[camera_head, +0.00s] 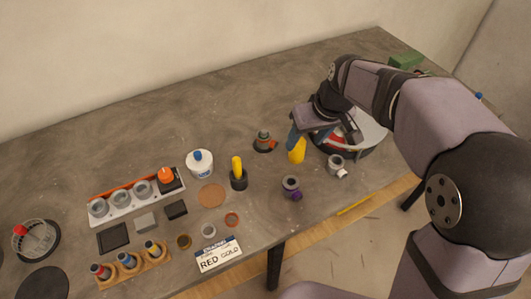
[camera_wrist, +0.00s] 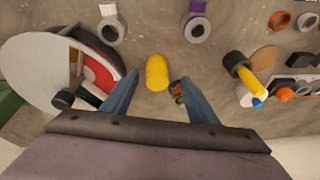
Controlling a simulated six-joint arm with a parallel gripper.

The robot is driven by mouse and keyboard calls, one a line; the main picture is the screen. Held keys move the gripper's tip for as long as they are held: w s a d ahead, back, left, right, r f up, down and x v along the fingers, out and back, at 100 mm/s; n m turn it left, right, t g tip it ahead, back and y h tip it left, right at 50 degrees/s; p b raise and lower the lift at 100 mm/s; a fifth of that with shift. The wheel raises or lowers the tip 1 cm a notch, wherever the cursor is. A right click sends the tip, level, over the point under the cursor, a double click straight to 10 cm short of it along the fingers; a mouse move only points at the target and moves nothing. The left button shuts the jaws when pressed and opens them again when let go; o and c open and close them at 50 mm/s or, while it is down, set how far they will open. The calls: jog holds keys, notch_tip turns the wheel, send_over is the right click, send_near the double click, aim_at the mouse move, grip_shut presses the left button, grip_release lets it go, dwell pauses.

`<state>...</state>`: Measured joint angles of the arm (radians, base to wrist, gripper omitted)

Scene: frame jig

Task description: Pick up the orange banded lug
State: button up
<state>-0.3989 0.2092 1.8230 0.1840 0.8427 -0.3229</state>
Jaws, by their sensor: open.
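The orange banded lug (camera_head: 264,141), a small grey piece with orange on it, stands on the table left of my gripper (camera_head: 305,143) in the head view. In the wrist view the orange banded lug (camera_wrist: 177,91) is mostly hidden behind the right finger, with only a bit of dark and orange showing. My gripper (camera_wrist: 158,77) is open, its two blue fingers spread and pointing down. A yellow cylinder (camera_wrist: 156,71) shows between the fingertips in the wrist view; I cannot tell how far below them it is. Nothing is held.
The yellow cylinder (camera_head: 297,152) is close by the gripper. A grey-and-purple piece (camera_head: 291,186) and a grey-and-white piece (camera_head: 336,164) stand nearer the front edge. A round tray (camera_head: 372,134) is right of the gripper. A dark holder with a yellow peg (camera_head: 238,180) stands left.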

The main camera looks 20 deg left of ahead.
aim_at(266, 134)
jog(key=w+a+f+n+b, duration=0.1)
jog(key=w+a+n+b, duration=0.15)
jog(key=a, duration=0.75)
jog(key=shift+n+y, duration=0.4)
jog(key=shift+n, duration=0.05)
jog(key=shift+w+p+x, duration=0.2)
jog(key=shift+p+x, duration=0.45)
jog(key=shift+x, duration=3)
jog(key=c, duration=1.3)
jog(key=shift+o, duration=0.2)
jog(key=shift+r, duration=0.1)
notch_tip(266, 134, up, 10)
jog(key=shift+f, duration=0.1)
jog(key=shift+r, duration=0.25)
